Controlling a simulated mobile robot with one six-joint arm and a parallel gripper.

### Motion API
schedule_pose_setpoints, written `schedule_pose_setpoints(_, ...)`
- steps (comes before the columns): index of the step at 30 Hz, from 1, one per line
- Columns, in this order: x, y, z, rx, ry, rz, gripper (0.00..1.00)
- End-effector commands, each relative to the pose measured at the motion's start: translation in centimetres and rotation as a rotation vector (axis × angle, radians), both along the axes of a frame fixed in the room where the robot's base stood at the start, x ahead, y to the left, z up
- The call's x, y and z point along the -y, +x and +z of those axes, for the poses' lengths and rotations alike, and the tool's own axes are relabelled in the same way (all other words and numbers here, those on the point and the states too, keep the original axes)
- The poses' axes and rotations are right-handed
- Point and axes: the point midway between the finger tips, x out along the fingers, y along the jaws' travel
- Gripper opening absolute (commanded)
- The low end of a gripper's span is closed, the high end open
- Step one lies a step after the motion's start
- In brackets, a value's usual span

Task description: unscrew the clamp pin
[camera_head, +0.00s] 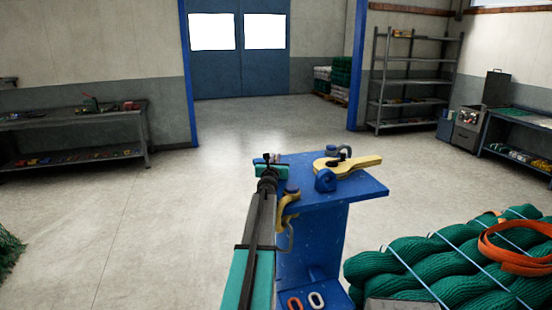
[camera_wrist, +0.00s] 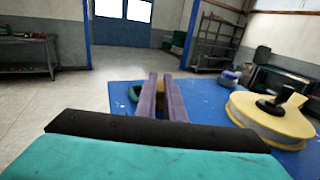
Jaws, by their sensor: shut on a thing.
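My gripper (camera_head: 272,157) is at the far left corner of the blue stand top (camera_head: 363,190). In the wrist view its two purplish fingers (camera_wrist: 166,78) are closed on a small tan thing (camera_wrist: 161,104). The thing is mostly hidden, and I cannot tell whether it is the clamp pin. A yellow hook-shaped clamp (camera_head: 288,204) sits at the stand's left edge, beside my arm. In the wrist view a green ring (camera_wrist: 134,94) lies just left of the fingers.
Red (camera_head: 295,303) and white (camera_head: 316,300) links lie below. Green net rolls (camera_head: 420,262) are at right. Open floor lies left.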

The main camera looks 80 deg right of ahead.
Motion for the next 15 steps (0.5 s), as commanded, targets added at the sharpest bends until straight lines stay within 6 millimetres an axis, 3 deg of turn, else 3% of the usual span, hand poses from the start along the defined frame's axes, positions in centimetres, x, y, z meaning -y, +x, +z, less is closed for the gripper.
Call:
schedule_pose_setpoints(7, 0.00, 0.06, -0.06, 0.000, 0.000, 0.001, 0.00)
schedule_pose_setpoints(8, 0.00, 0.07, -0.06, 0.000, 0.000, 0.001, 0.12)
schedule_pose_setpoints(11, 0.00, 0.06, -0.06, 0.000, 0.000, 0.001, 0.27)
schedule_pose_setpoints(15, 0.00, 0.05, -0.04, 0.000, 0.000, 0.000, 0.27)
